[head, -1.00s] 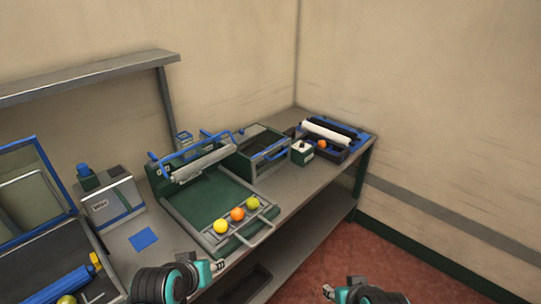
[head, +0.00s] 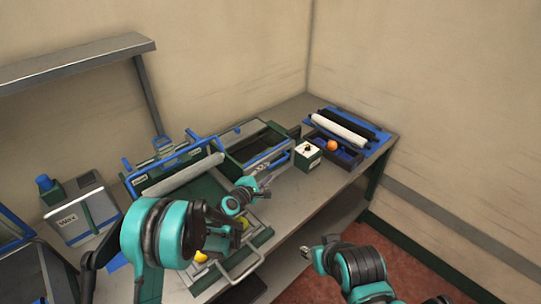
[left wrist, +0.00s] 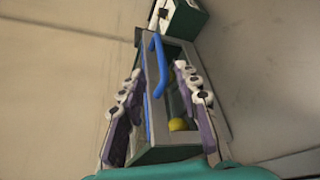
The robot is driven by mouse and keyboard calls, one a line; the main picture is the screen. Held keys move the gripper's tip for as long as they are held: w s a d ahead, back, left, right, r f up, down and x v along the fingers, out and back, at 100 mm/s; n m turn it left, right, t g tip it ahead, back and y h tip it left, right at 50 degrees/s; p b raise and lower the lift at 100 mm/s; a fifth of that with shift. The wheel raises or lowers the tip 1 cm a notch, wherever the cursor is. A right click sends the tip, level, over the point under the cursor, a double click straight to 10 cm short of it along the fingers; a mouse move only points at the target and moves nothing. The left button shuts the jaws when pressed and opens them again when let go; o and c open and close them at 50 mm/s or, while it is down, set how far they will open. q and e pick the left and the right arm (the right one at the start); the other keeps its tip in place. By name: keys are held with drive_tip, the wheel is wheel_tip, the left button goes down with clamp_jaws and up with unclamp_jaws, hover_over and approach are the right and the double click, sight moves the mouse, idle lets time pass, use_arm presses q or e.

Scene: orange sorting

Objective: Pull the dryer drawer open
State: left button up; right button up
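The dryer is a grey and green box (head: 238,148) with a dark opening on top, in the middle of the bench in the head view. A blue bar handle (head: 279,160) runs along its front; it also shows in the left wrist view (left wrist: 155,65). My left gripper (head: 267,186) is in front of the dryer, near the handle. In the left wrist view its fingers (left wrist: 160,108) are spread, with the handle between and beyond them and nothing gripped. The drawer looks closed. My right gripper (head: 306,252) is off the bench's front edge; its fingers are too small to judge.
Left of the dryer stands a green tray with a white roller (head: 184,174); my left arm hides part of it and its fruit. A white and green box with a knob (head: 307,154) stands close to the dryer's right.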

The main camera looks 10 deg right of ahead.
sight(274, 166)
use_arm(q)
drive_tip(key=shift+n, duration=0.4)
drive_tip(key=x, duration=0.4)
drive_tip(key=b+x, duration=0.1)
drive_tip(key=x, duration=0.3)
drive_tip(key=shift+w+f, duration=0.3)
drive_tip(key=shift+w, duration=0.05)
clamp_jaws()
